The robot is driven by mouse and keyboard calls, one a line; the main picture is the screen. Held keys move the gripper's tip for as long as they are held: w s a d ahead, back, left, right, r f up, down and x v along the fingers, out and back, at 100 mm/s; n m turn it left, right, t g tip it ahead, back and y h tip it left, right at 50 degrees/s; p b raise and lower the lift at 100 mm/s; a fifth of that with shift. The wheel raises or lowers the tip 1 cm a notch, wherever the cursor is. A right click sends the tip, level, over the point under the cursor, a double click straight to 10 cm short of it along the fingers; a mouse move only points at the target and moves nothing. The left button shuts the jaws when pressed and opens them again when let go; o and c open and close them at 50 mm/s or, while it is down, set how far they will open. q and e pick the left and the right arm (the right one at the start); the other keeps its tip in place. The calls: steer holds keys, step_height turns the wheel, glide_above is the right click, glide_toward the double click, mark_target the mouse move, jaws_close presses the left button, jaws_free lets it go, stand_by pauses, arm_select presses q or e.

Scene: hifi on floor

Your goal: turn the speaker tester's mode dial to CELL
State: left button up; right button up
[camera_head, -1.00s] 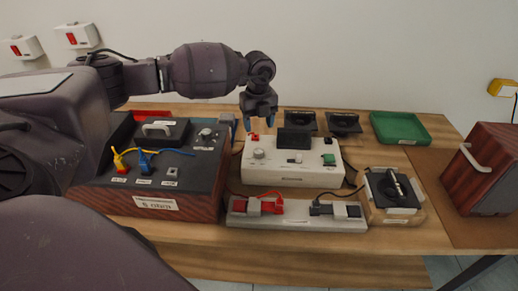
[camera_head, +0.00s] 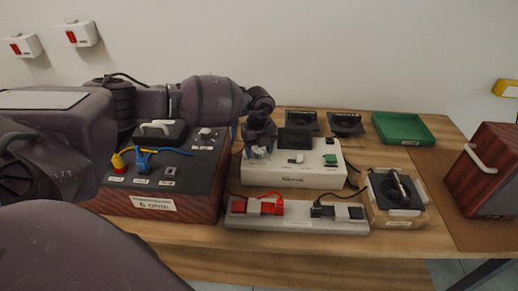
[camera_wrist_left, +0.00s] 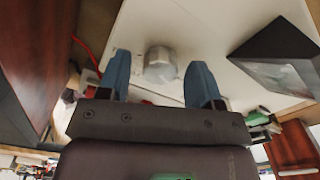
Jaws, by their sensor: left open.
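The speaker tester appears to be the white box (camera_head: 320,176) with a dark screen (camera_head: 296,140) and a green button (camera_head: 331,160) in the middle of the table. My left gripper (camera_head: 258,153) is over the tester's left part, fingers pointing down. It hides most of the dial in the head view. In the left wrist view the silvery round dial (camera_wrist_left: 160,64) sits between the two open blue fingertips, with a gap visible on each side. The dial's markings cannot be read. My right gripper is not in view.
A dark-topped wooden box (camera_head: 185,205) with a knob and blue and yellow plugs stands to the left. A pale strip (camera_head: 297,222) with red and black clips lies in front. A black-topped wooden fixture (camera_head: 397,190) and green tray (camera_head: 403,127) are to the right.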

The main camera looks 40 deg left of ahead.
arm_select(q)
steer(key=c, duration=0.9)
